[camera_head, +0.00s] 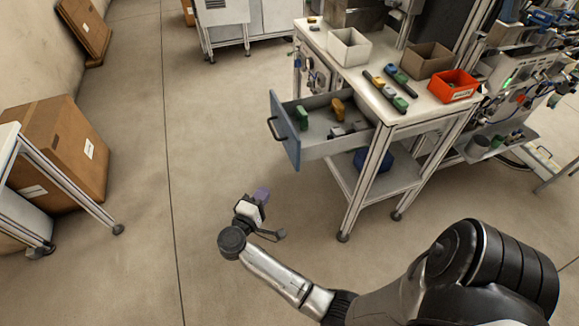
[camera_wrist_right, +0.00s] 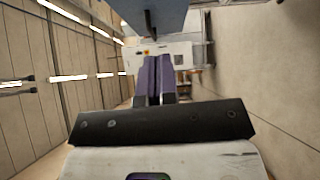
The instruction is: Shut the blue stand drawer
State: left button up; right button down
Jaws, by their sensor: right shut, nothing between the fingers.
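The blue-fronted drawer (camera_head: 284,131) of the stand (camera_head: 395,113) is pulled open toward the left, with a dark handle (camera_head: 275,130) on its front. Inside lie a green item (camera_head: 302,117), a yellow item (camera_head: 338,107) and some grey pieces. My right gripper (camera_head: 262,195) is below and left of the drawer front, apart from it. Its purple fingers are shut and empty, as the right wrist view (camera_wrist_right: 154,78) also shows. A blue panel, likely the drawer front (camera_wrist_right: 160,15), spans the top of that view, with a dark handle. My left gripper is not in view.
On the stand top are a white bin (camera_head: 348,47), a brown bin (camera_head: 425,60), a red bin (camera_head: 454,86) and several coloured items. A lower shelf (camera_head: 385,180) holds a dark blue bin (camera_head: 372,160). Open floor (camera_head: 200,120) lies left of the drawer. Cardboard boxes (camera_head: 60,150) stand far left.

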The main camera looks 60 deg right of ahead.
send_near(295, 158)
jog(key=w+d, duration=0.3)
jog(key=d, duration=0.1)
jog(key=s+d, duration=0.1)
jog(key=shift+s+d+f+m, duration=0.1)
jog(key=shift+s+d+m, duration=0.1)
jog(key=shift+d+m, duration=0.1)
jog(key=shift+s+d, duration=0.5)
